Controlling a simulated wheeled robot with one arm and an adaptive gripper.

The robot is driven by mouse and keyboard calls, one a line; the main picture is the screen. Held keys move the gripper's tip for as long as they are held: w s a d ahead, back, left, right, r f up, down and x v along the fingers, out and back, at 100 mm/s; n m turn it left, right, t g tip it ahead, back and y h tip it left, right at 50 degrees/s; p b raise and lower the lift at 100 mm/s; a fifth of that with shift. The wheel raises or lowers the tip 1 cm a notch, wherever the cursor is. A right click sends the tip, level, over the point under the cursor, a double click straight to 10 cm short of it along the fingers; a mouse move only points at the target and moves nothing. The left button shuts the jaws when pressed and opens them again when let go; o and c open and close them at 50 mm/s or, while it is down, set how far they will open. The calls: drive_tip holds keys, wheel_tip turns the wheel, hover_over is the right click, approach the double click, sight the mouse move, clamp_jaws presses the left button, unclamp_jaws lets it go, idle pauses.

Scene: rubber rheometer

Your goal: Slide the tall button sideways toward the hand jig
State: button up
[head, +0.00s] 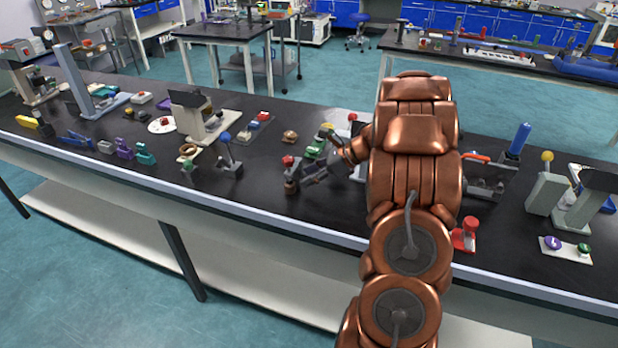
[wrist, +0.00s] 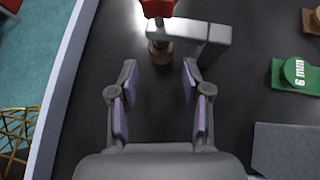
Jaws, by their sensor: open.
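A red-topped upright piece (wrist: 158,7) with a brown round base (wrist: 160,52) stands just ahead of my gripper (wrist: 159,78) in the wrist view. It may be the tall button, but no label confirms this. A grey block (wrist: 205,40) adjoins it on the right. My gripper is open, with purple-padded fingers and nothing between them. The fingertips are short of the brown base, which lies near their midline. In the head view, the red top (head: 288,160) is left of my gripper (head: 345,155). I cannot tell which fixture is the hand jig.
The bench's pale front edge (wrist: 62,85) runs along the left. Several small fixtures crowd the bench left of my arm in the head view.

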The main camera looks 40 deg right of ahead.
sight(293, 184)
drive_tip(key=p+x, duration=0.2)
drive_tip(key=x, duration=0.4)
drive_tip(key=shift+w+a+r, duration=0.1)
drive_tip(key=shift+p+x, duration=0.3)
drive_tip(key=shift+x, duration=0.5)
drive_tip(key=shift+c, duration=0.2)
clamp_jaws()
